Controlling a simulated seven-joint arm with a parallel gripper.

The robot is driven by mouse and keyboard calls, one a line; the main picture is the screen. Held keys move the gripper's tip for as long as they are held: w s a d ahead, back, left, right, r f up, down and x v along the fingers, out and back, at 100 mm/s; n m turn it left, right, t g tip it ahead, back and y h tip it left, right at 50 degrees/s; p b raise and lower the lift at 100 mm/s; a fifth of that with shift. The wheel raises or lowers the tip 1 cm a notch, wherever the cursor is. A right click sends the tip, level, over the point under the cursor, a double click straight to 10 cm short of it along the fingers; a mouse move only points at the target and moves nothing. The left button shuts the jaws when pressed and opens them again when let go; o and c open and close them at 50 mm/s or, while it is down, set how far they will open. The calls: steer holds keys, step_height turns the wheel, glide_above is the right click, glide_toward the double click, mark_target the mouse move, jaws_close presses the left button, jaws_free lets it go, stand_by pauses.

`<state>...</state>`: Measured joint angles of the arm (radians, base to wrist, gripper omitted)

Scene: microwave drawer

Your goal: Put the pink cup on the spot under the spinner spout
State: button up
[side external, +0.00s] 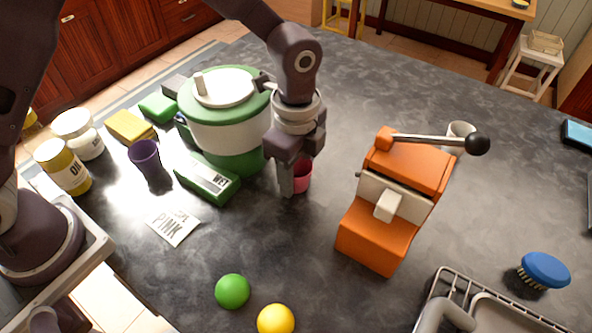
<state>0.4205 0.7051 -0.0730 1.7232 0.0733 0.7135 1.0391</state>
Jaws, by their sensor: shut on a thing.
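The pink cup (303,176) stands at the right side of the spinner, partly hidden behind my gripper (293,188). My gripper points down and is shut on the cup. I cannot tell whether the cup touches the counter. The spinner (228,141) is a green and white tub with a white lid and knob. A green block with a WET label (212,184) sits at its front foot. A dark part (183,130) on the spinner's left side may be the spout. The spot under it is not clearly visible.
A purple cup (146,160) stands left of the WET block, near a PINK card (173,227), sponges (130,127) and jars (63,167). An orange machine (384,220) with a lever stands right of my gripper. Green (232,291) and yellow (276,320) balls lie in front.

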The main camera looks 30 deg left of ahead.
steer(key=o, duration=1.4)
steer(key=shift+f, duration=0.15)
steer(key=shift+c, duration=0.2)
step_height(320, 180, up, 12)
steer(key=shift+r, duration=0.25)
steer(key=s+a+r+n+t, duration=0.3)
steer(key=s+a+r+n, duration=0.7)
steer(key=a, duration=0.3)
steer(key=s+a+f+n+t, duration=0.2)
steer(key=s+a+n, duration=0.3)
steer(key=s+n, duration=0.3)
steer(key=shift+s+a+t, duration=0.15)
steer(key=shift+s+t, duration=0.15)
steer(key=shift+s, duration=0.9)
